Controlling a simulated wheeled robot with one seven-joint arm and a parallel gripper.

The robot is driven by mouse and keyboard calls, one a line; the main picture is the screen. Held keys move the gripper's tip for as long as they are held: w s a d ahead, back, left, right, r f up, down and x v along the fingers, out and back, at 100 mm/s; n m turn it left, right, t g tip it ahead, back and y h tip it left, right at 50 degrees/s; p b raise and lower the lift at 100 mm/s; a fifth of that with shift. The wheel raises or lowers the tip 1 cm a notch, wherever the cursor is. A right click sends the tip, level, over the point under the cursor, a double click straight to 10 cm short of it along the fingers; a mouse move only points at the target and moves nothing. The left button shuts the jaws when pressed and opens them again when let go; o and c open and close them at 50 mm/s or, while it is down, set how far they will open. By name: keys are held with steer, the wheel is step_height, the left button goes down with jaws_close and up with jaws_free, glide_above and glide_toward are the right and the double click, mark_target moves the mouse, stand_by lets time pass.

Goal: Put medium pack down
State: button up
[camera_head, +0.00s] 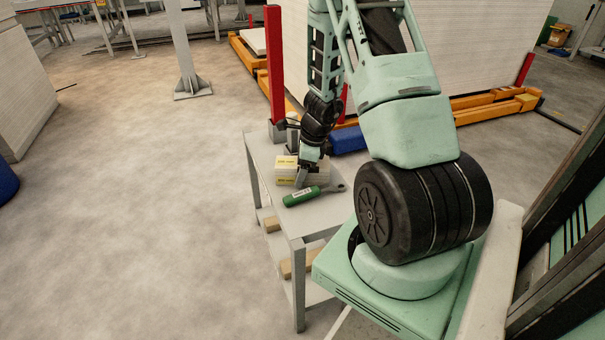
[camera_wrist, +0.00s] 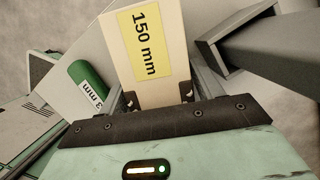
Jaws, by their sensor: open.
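A pale pack (camera_head: 287,162) with yellow labels rests on the small grey table (camera_head: 256,155), beside its far end. In the wrist view a beige pack (camera_wrist: 145,93) with a yellow "150 mm" label lies between my fingers. My gripper (camera_wrist: 155,95) is open around it, with a finger on each side. In the head view my gripper (camera_head: 302,178) is low over the table at the pack, and its fingers partly cover the pack. I cannot tell whether the fingers touch the pack.
A grey bar (camera_wrist: 270,50) is close right of the pack. Wooden blocks (camera_head: 287,268) lie on lower shelves.

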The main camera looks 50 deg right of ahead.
steer(key=shift+c, duration=0.3)
steer(key=c, duration=0.9)
steer(key=shift+c, duration=0.8)
steer(key=shift+r, duration=0.2)
